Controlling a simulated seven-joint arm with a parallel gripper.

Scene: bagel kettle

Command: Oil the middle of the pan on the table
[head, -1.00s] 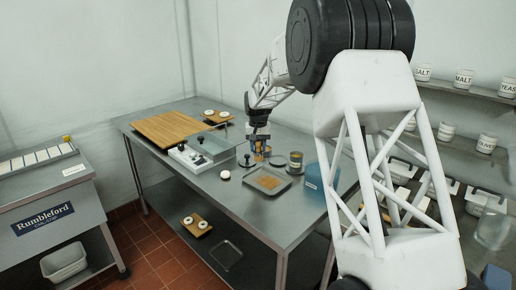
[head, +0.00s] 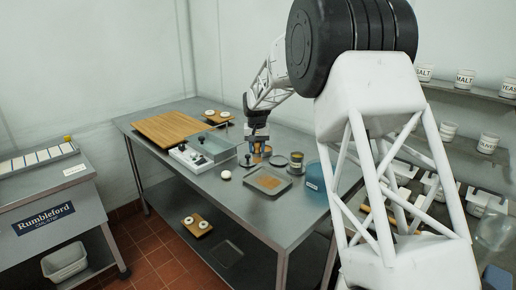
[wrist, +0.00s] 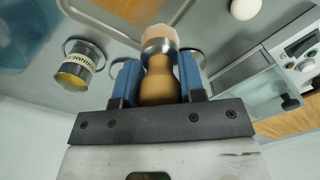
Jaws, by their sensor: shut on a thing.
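My gripper (wrist: 158,85), with blue fingers, is shut on the wooden handle of a brush (wrist: 159,75) with a metal band and pale bristles. In the head view my gripper (head: 257,141) is low over the table, behind the pan, and the brush is too small to make out clearly. The pan (head: 288,185) is a shallow grey tray lying flat, with a tan patch in its middle. Part of its rim shows at the top of the wrist view (wrist: 90,22). Whether the bristles touch anything is unclear.
A labelled tin (head: 296,163) with yellow contents in the wrist view (wrist: 79,68) stands right of my gripper. A blue container (head: 315,176) is beside the pan. A white ball (head: 226,174) lies left of it.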

